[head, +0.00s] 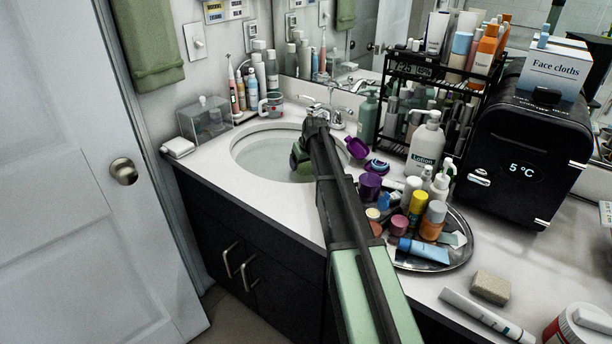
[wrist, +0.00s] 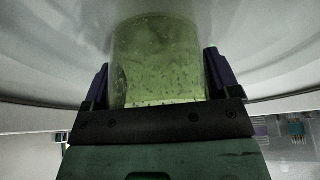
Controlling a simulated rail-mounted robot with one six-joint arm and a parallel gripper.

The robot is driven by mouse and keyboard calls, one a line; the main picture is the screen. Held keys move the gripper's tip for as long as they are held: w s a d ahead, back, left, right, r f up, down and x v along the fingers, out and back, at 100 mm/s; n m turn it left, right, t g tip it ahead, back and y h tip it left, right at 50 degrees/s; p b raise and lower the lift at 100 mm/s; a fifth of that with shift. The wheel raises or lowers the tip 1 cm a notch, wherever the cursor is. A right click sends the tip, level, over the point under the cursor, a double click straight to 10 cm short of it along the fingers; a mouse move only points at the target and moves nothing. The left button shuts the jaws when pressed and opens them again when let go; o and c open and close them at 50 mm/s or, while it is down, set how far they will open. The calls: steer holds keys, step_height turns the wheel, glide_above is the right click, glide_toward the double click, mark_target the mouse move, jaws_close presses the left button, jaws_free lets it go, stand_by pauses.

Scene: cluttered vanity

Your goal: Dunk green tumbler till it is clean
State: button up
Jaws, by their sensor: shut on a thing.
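The green tumbler (wrist: 157,55) is see-through and has many dark specks over its wall in the wrist view. My gripper (wrist: 158,82) is shut on it, with one dark purple finger on each side. In the head view my gripper (head: 299,154) is over the right part of the sink basin (head: 242,139), low and just in front of the faucet. The basin seems to hold water (head: 268,160). I cannot tell whether the tumbler touches the water.
The chrome faucet (head: 338,117) stands behind my gripper. A purple cup (head: 370,186) and a tray (head: 464,253) of bottles are close to the right of my arm. A mug (head: 272,105) and clear box (head: 205,118) stand behind the sink's left side. The counter's front-left is bare.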

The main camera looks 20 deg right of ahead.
step_height(320, 180, up, 17)
steer(key=p, duration=1.7)
steer(key=shift+r, duration=0.15)
stand_by(0.8)
